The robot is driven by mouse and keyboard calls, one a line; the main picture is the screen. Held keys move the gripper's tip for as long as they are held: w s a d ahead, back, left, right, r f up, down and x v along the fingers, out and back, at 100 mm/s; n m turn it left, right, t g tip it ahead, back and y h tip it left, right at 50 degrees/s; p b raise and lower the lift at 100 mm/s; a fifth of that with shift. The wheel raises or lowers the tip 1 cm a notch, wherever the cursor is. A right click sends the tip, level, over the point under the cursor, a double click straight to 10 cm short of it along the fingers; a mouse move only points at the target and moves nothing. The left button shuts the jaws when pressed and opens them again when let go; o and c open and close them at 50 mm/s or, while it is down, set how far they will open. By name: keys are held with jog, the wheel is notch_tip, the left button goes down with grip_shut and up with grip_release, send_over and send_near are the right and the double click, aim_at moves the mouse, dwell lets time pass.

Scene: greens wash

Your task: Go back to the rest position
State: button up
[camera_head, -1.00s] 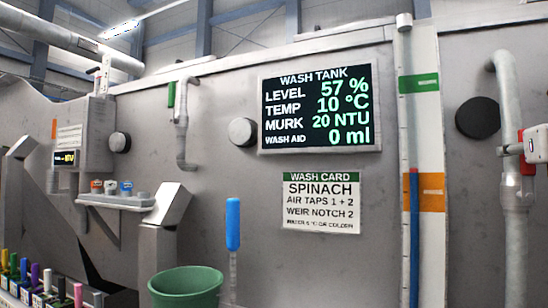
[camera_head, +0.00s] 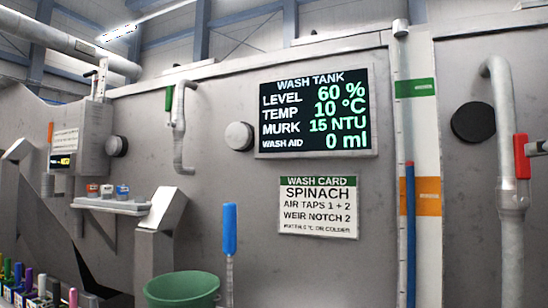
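My gripper is not in view, and neither is my arm that I can make out. The wash tank display (camera_head: 315,113) on the grey tank wall reads level 60 %, temp 10 °C, murk 15 NTU and wash aid 0 ml. The wash card (camera_head: 318,208) below it says spinach, air taps 1 + 2, weir notch 2. A red valve part (camera_head: 521,168) shows on the grey pipe (camera_head: 511,230) at the right edge, partly cut off by the frame.
A green bucket (camera_head: 182,288) stands low in front of the wall, beside a blue-handled tool (camera_head: 230,230). A small shelf (camera_head: 112,205) holds several coloured-topped items. Several coloured handles (camera_head: 42,285) stand at lower left. A blue rod (camera_head: 410,235) stands along the gauge strip.

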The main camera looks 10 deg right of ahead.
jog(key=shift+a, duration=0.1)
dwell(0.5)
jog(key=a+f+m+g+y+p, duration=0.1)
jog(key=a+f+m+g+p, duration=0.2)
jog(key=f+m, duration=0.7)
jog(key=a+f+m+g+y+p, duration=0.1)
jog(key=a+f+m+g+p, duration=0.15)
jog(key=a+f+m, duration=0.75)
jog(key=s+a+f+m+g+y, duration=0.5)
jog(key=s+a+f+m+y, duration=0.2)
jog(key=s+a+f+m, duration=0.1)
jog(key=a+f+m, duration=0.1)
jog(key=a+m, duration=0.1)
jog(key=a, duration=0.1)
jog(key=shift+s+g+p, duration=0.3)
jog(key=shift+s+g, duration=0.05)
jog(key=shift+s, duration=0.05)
